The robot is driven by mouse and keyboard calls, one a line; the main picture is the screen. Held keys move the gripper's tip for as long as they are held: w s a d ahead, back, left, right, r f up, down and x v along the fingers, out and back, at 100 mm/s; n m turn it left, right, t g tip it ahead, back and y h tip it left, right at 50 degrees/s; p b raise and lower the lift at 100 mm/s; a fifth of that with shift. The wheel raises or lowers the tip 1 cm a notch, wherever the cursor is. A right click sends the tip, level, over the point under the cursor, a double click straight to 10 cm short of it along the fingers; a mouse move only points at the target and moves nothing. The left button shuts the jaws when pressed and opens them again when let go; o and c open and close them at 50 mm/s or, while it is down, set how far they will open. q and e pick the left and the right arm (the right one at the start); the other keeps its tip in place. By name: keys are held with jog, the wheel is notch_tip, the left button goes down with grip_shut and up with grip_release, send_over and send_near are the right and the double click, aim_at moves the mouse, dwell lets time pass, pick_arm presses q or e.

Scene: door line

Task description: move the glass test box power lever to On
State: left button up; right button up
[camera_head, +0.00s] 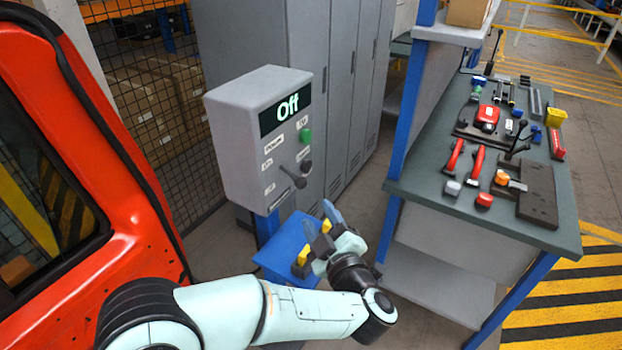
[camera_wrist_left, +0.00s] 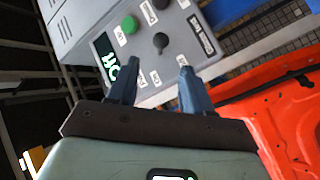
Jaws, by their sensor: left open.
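The glass test box (camera_head: 240,150) is a grey box on a blue post, and its display (camera_head: 286,108) reads Off. A dark lever (camera_head: 293,176) with a round knob sticks out of its lower front. In the left wrist view a dark round knob (camera_wrist_left: 160,41), which looks like the lever's end, shows beyond the fingertips. My left gripper (camera_head: 322,220) is open and empty, below and to the right of the lever, apart from it. Its two fingers (camera_wrist_left: 157,72) point at the panel in the wrist view. My right gripper is not in view.
A green button (camera_head: 305,135) and a dark knob (camera_head: 305,166) sit on the panel near the lever. A red car door (camera_head: 130,150) stands close on the left. A workbench with tools (camera_head: 425,185) is on the right. Grey lockers (camera_head: 340,60) stand behind the box.

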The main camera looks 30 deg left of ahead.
aim_at(302, 186)
pick_arm(q)
jog(key=p+x, duration=0.1)
jog(key=x, duration=1.1)
jog(key=shift+w+a, duration=0.1)
jog(key=shift+a, duration=0.2)
grip_shut()
